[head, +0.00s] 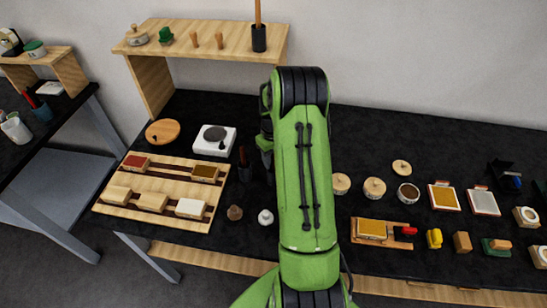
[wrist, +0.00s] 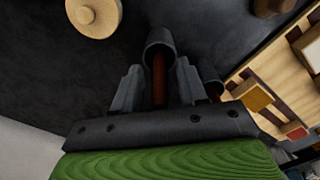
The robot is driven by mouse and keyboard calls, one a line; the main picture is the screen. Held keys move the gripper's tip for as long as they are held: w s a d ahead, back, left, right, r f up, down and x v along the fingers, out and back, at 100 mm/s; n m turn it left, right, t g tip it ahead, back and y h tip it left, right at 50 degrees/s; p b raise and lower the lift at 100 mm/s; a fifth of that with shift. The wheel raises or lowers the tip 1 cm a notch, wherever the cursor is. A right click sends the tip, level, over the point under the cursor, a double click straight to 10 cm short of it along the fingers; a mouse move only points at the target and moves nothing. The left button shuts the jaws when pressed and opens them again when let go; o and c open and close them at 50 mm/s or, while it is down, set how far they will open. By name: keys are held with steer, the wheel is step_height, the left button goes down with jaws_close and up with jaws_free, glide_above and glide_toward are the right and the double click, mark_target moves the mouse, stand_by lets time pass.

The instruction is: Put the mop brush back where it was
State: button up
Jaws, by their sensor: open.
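In the wrist view, my gripper (wrist: 159,82) is open, its two dark fingers on either side of a reddish-brown stick (wrist: 158,74) that runs into a dark cylinder (wrist: 160,44). I cannot tell if the fingers touch it, or whether this is the mop brush. In the head view my green arm hides the fingers and whatever stands under them. A dark cup with something upright in it (head: 244,170) stands on the black table just left of my arm. A dark holder (head: 259,39) with a tall wooden handle stands on the shelf.
A wooden rack with blocks (head: 221,202), a white square device (head: 213,141) and a wooden disc (head: 163,131) lie left of my arm. Two small knobbed items (head: 265,217) stand near the front. Jars and pads (head: 375,187) fill the right side.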

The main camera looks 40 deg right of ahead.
step_height(320, 180, up, 12)
steer(key=shift+f, duration=0.15)
steer(key=shift+a+r, duration=0.1)
steer(key=shift+r, duration=0.25)
steer(key=s+a+r+t+h, duration=0.1)
steer(key=s+a+r, duration=0.1)
steer(key=a+r, duration=0.45)
steer(key=s+a+r+t, duration=0.1)
steer(key=s+a+r, duration=0.2)
steer(key=a+r, duration=0.35)
steer(key=s+a+n+t+y, duration=0.1)
steer(key=s+a+t, duration=0.2)
steer(key=s+a, duration=1)
steer(key=shift+s+f+t, duration=0.25)
steer(key=shift+s+t, duration=0.05)
steer(key=shift+s, duration=0.75)
steer(key=shift+d, duration=0.15)
